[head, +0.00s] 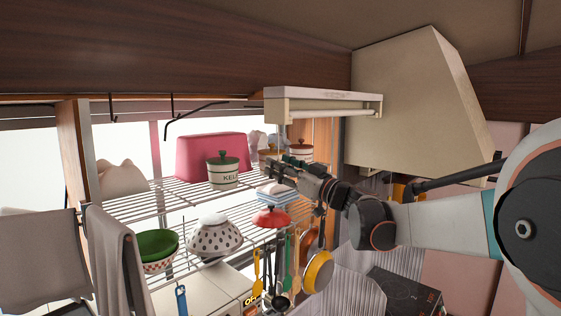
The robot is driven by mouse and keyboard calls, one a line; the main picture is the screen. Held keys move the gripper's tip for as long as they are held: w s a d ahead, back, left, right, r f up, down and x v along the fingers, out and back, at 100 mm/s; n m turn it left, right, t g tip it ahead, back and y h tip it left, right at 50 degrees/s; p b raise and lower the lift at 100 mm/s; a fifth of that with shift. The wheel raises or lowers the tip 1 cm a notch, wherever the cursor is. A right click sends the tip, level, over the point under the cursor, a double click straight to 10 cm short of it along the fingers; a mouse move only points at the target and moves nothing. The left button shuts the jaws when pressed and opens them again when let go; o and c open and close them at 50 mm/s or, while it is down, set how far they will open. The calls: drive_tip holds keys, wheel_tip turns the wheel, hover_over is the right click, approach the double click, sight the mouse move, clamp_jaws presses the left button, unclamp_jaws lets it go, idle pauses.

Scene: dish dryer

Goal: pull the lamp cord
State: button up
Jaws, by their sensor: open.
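The lamp (322,96) is a cream fixture with a white tube, fixed under the dark wooden cabinet in the upper middle. I cannot clearly make out its cord; it is too thin or hidden near the lamp's left end. My gripper (271,170) is below the lamp's left end, pointing left, in front of the upper wire rack. It is open, and I see nothing held in it.
The wire rack (150,206) holds a KELP canister (223,170), a pink bin (208,154) and bowls. A red lid (271,217) and utensils are below my gripper. The range hood (412,100) stands close above my arm. Towels (113,255) hang at left.

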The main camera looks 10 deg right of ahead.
drive_tip(key=r+v, duration=0.1)
drive_tip(key=v, duration=0.6)
drive_tip(key=shift+s+d+r, duration=0.2)
drive_tip(key=shift+s+r, duration=0.05)
drive_tip(key=shift+s, duration=0.05)
idle(0.8)
